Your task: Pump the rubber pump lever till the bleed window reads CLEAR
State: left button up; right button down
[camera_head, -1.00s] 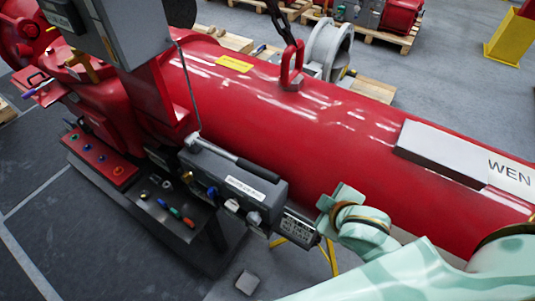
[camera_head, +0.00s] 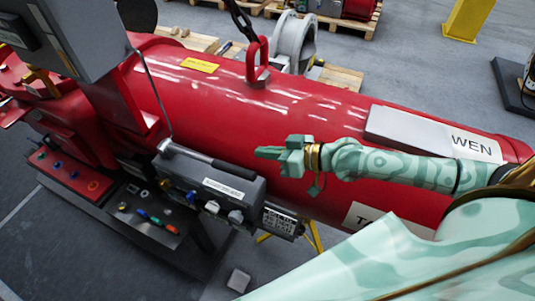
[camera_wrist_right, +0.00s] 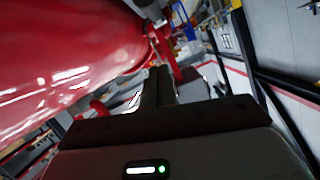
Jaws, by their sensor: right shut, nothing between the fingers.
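The pump lever (camera_head: 222,164) has a dark grip and lies along the top of a grey pump box (camera_head: 190,176), which is mounted beside the large red cylinder. A pale label (camera_head: 222,189) on the box front is too small to read. I cannot make out the bleed window or its reading. My right gripper (camera_head: 260,153) is shut and empty, pointing left in front of the cylinder. In the head view its tips appear just above the right end of the lever, apparently apart from it. The right wrist view shows the closed fingers (camera_wrist_right: 158,85). My left gripper is out of view.
The red cylinder (camera_head: 320,110) fills the middle, with a lifting eye (camera_head: 258,62) and chain on top. A grey cabinet (camera_head: 75,35) stands at upper left. A tray (camera_head: 125,225) holds coloured markers. Pallets stand behind on open floor.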

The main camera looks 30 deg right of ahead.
send_over(245, 170)
jog(key=w, duration=0.2)
notch_tip(245, 170, down, 2)
jog(key=f, duration=0.3)
jog(key=shift+s+b, duration=0.25)
jog(key=shift+b, duration=0.1)
jog(key=shift+s+f, duration=0.2)
jog(key=shift+f, duration=0.35)
notch_tip(245, 170, down, 3)
jog(key=b, duration=0.3)
jog(key=shift+s+d+f, duration=0.1)
jog(key=shift+s+f, duration=0.05)
jog(key=shift+f, duration=0.05)
jog(key=shift+r, duration=0.25)
